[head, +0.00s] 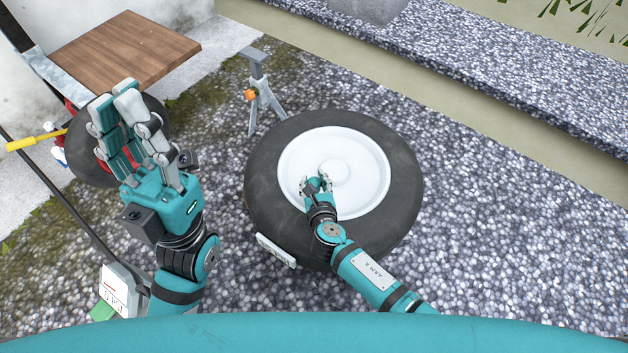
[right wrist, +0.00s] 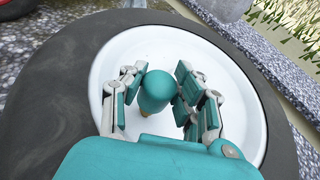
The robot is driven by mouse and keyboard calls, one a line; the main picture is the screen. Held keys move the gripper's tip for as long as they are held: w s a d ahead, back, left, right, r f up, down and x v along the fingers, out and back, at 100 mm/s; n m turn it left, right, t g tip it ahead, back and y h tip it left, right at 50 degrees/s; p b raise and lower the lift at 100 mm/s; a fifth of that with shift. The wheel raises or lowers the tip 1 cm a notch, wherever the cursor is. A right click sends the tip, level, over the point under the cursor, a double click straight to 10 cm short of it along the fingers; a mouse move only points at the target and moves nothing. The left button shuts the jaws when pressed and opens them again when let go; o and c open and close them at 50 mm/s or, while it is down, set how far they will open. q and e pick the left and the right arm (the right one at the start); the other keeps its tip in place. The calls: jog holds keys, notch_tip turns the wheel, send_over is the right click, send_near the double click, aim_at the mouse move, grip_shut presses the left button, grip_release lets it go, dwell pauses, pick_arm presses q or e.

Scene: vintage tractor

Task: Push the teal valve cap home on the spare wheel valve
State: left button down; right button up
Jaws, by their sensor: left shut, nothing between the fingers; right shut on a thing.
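The spare wheel (head: 397,225), a black tyre around a white rim (head: 365,150), lies flat on the gravel at the middle of the head view. My right gripper (head: 319,184) is low over the rim's near-left part. In the right wrist view, the rounded teal valve cap (right wrist: 155,90) stands between the fingers of my right gripper (right wrist: 158,76), which is shut on it. A little brass colour shows at its lower end; the valve and how far the cap sits on it are hidden. My left gripper (head: 118,97) is shut and empty, raised away from the wheel.
A wooden board (head: 125,50) is at the upper left, near a tyre with red parts. A grey stand with an orange knob (head: 250,95) is just behind the spare wheel. A stone ledge (head: 500,70) runs along the back. Gravel to the right is clear.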

jog(key=shift+f, duration=0.4)
jog(key=o, duration=1)
jog(key=v, duration=1.2)
jog(key=shift+r, duration=0.1)
jog(key=shift+a, duration=0.1)
